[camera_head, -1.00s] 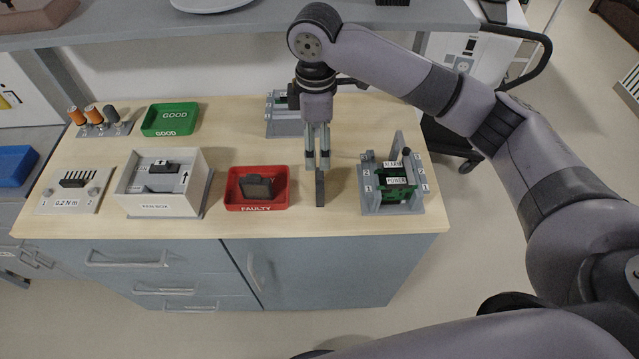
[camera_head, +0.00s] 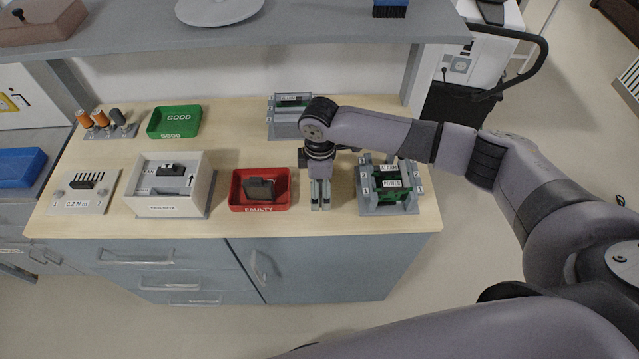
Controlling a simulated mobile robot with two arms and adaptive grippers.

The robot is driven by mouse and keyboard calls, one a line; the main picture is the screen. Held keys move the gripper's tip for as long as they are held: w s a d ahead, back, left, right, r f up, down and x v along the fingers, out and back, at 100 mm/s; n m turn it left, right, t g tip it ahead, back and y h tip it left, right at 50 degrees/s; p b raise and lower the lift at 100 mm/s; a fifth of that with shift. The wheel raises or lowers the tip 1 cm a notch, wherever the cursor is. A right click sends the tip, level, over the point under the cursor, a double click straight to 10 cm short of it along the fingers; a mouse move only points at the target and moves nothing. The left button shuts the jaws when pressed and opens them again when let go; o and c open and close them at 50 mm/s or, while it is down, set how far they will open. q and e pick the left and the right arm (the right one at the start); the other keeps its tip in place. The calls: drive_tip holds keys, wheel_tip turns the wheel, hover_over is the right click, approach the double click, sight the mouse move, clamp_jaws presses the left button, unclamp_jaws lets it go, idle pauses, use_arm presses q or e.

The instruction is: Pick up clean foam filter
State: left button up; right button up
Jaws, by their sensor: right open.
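My right gripper (camera_head: 320,204) points down at the table between the red FAULTY tray and the green-and-grey module on the right. It is open, and its two fingertips are low, close to the table top. A narrow dark strip shows between the fingers; I cannot tell whether it is the clean foam filter. A dark grey block (camera_head: 260,189) lies in the red FAULTY tray (camera_head: 264,208). No part is clearly readable as the clean foam filter. My left gripper is not in view.
The green-and-grey module (camera_head: 388,208) stands close to the right of the gripper. A similar unit (camera_head: 287,130) stands behind. A white box (camera_head: 170,207), a green GOOD tray (camera_head: 174,134) and a torque plate (camera_head: 70,207) are at left. A shelf (camera_head: 320,27) overhangs the back.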

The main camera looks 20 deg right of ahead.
drive_tip(key=shift+f, duration=0.15)
drive_tip(key=c, duration=1.1)
